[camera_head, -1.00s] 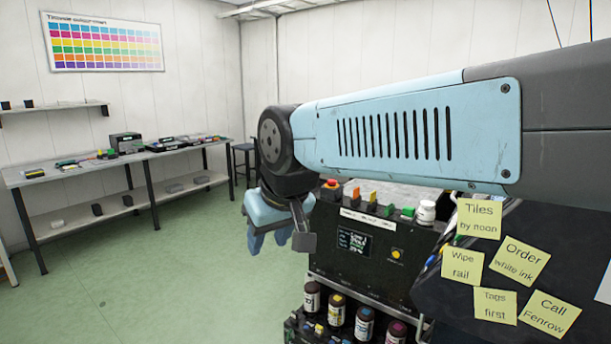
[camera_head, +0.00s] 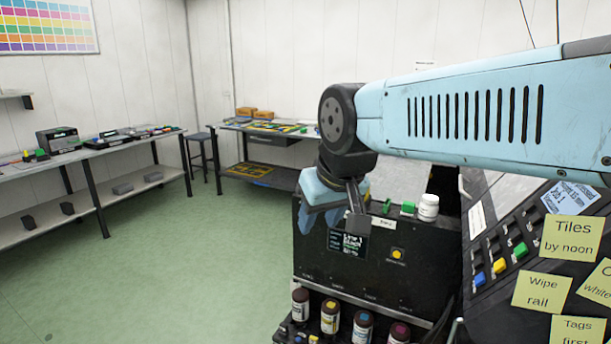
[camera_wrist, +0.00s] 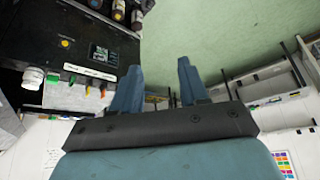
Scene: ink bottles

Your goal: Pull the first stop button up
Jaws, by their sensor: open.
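The black machine (camera_head: 378,262) has a small screen, a yellow button and a row of switches along its top. It also shows at the upper left of the wrist view (camera_wrist: 92,28). I cannot make out the red stop button in either current view; my gripper covers the left end of the machine's top in the head view. My gripper (camera_head: 320,216) is open and empty, in front of the machine's upper left part in the picture. In the wrist view its two blue fingers (camera_wrist: 159,68) stand apart, with green floor between and beyond them.
A white jar (camera_head: 428,207) and a green switch (camera_head: 408,207) stand on the machine's top. Several ink bottles (camera_head: 330,316) stand low at its front. A dark sloped panel (camera_head: 490,290) with sticky notes is at right. The green floor (camera_head: 200,270) at left is clear.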

